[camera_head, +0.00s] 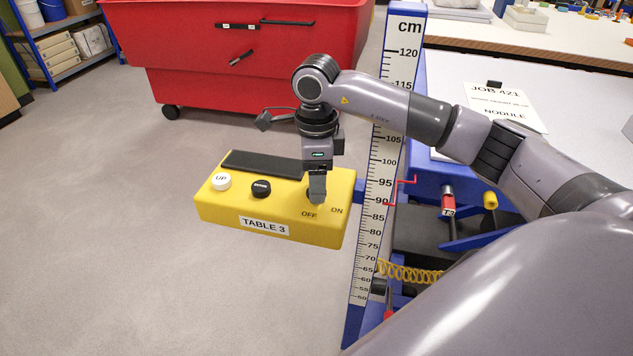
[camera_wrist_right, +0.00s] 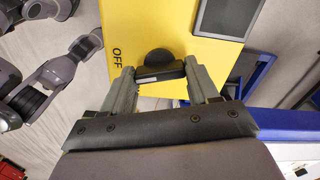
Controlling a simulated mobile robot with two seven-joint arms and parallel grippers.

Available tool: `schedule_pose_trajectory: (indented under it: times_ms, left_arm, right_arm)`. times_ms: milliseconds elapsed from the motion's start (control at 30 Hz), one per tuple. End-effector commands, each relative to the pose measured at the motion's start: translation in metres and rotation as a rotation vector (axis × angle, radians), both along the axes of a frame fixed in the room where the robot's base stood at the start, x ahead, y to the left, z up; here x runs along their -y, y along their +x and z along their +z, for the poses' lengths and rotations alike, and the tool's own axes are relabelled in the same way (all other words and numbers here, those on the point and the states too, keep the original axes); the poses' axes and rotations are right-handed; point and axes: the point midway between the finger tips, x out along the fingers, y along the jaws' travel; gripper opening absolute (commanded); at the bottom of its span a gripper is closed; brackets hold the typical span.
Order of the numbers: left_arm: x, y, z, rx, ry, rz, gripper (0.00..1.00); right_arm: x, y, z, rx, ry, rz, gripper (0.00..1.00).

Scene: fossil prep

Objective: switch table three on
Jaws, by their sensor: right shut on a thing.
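The yellow control box (camera_head: 272,220) labelled TABLE 3 has a white UP button (camera_head: 221,181), a black button (camera_head: 261,188) and the words OFF and ON at its right end. My right gripper (camera_head: 317,199) points down onto that end, above the OFF mark. In the right wrist view its fingers (camera_wrist_right: 163,76) are shut on the sides of a black rotary knob (camera_wrist_right: 159,64). OFF reads left of the knob there; ON is hidden. Which mark the knob points to, I cannot tell.
A tall cm scale (camera_head: 385,150) stands right beside the box, close to my right arm. A red wheeled bin (camera_head: 180,70) stands behind. A table (camera_head: 570,115) with a JOB 421 sheet (camera_head: 504,106) is at right. The floor (camera_head: 100,250) at left is clear.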

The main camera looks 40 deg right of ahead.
Motion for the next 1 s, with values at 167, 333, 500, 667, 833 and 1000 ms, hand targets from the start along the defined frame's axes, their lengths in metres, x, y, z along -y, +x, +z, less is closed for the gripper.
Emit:
schedule_pose_trajectory:
  times_ms: [167,333,500,667,833,1000]
  left_arm:
    - [0.0,0.0,-0.014,0.0,0.0,0.0,0.0]
    - [0.0,0.0,-0.023,0.0,0.0,0.0,0.0]
    - [0.0,0.0,-0.029,0.0,0.0,0.0,0.0]
    - [0.0,0.0,-0.034,0.0,0.0,0.0,0.0]
    - [0.0,0.0,-0.038,0.0,0.0,0.0,0.0]
    - [0.0,0.0,-0.039,0.0,0.0,0.0,0.0]
  right_arm:
    - [0.001,0.0,-0.002,0.003,-0.001,0.169,0.29]
    - [0.0,0.001,-0.001,0.003,-0.001,0.329,0.29]
    - [0.0,0.001,-0.001,0.004,-0.001,0.476,0.29]
    - [0.0,0.0,-0.001,0.003,0.001,0.59,0.29]
    - [0.0,0.001,0.0,0.004,0.0,0.679,0.29]
    - [0.0,0.0,0.001,0.003,0.001,0.734,0.29]
